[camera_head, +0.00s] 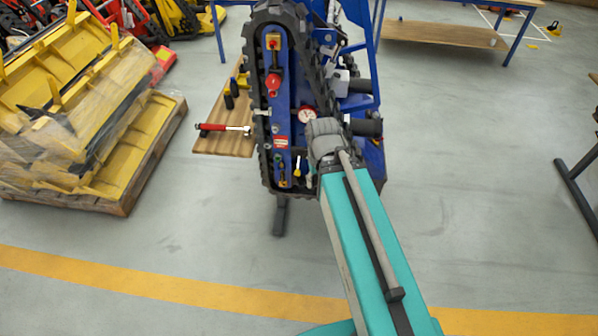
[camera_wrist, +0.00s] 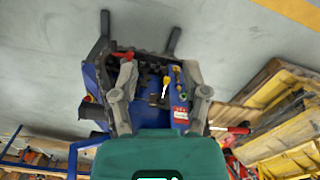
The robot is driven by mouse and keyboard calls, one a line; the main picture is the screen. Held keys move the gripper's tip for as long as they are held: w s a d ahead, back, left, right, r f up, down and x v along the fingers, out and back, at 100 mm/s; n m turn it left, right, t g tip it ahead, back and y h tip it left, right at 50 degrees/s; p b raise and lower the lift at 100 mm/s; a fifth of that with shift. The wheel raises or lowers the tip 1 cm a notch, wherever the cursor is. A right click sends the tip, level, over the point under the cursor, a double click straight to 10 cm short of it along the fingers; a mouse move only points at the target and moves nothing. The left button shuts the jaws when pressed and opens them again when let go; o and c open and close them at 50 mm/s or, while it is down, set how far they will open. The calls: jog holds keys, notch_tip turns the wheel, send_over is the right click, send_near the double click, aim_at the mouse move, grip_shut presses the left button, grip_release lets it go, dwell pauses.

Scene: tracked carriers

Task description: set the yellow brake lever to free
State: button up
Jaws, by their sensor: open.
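The yellow brake lever (camera_head: 297,167) is a small yellow-topped handle on the blue panel of the tracked carrier (camera_head: 268,50), near its lower end. It also shows in the wrist view (camera_wrist: 166,82) as a yellow grip on a thin pale shaft. My gripper (camera_wrist: 166,80) is open, its two grey fingers to the left and right of the panel in that view. The lever appears between them; I see no contact, and the depth gap is hard to tell.
A red-handled hammer (camera_head: 222,128) lies left of the track. Yellow parts on a pallet (camera_head: 110,195) stand further left. The floor in front is clear.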

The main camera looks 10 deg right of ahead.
jog(key=shift+o, duration=0.2)
jog(key=shift+w+d+f+b, duration=0.15)
jog(key=shift+f+b, duration=0.5)
jog(key=m+t+h+b, duration=0.2)
jog(key=t+h+b, duration=1)
jog(key=b, duration=3.5)
send_near(296, 175)
jog(key=s+d+f+t+y, duration=0.1)
jog(key=s+d+t+y, duration=0.1)
jog(key=s+t+y, duration=0.2)
jog(key=shift+w+f, duration=0.1)
jog(key=shift+w+d, duration=0.1)
jog(key=x, duration=1.3)
jog(key=shift+w, duration=0.35)
